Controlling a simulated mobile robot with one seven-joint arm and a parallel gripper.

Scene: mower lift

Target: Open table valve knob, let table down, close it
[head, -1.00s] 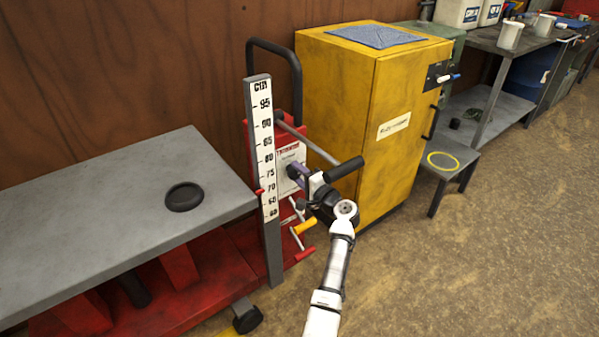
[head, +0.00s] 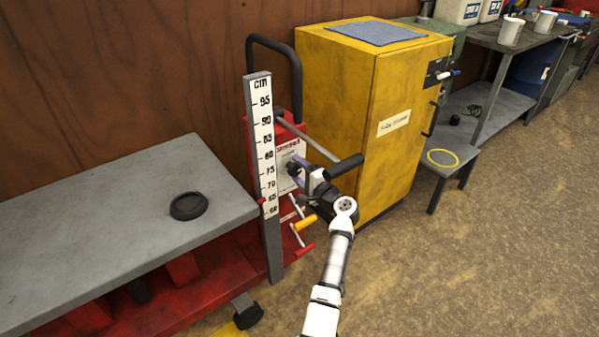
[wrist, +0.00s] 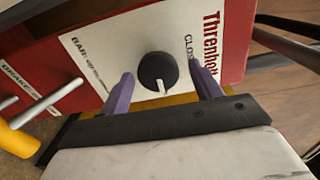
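The black round valve knob (wrist: 157,72) sits on a white label plate on the red lift column, which also shows in the head view (head: 289,160). The knob's white mark points toward the bottom of the wrist view. My gripper's purple fingers (wrist: 163,92) are open, one on each side of the knob with a visible gap. In the head view my gripper (head: 296,170) is at the plate and hides the knob. The grey lift table (head: 110,215) stands at the left. Its right edge is beside the cm scale (head: 264,150), with the red pointer near 65.
A black round dish (head: 188,206) lies on the table. A black-gripped bar (head: 343,167) sticks out above my gripper. Yellow and red handles (head: 305,223) are below it. A yellow cabinet (head: 390,140) stands close on the right. Floor is clear at the front right.

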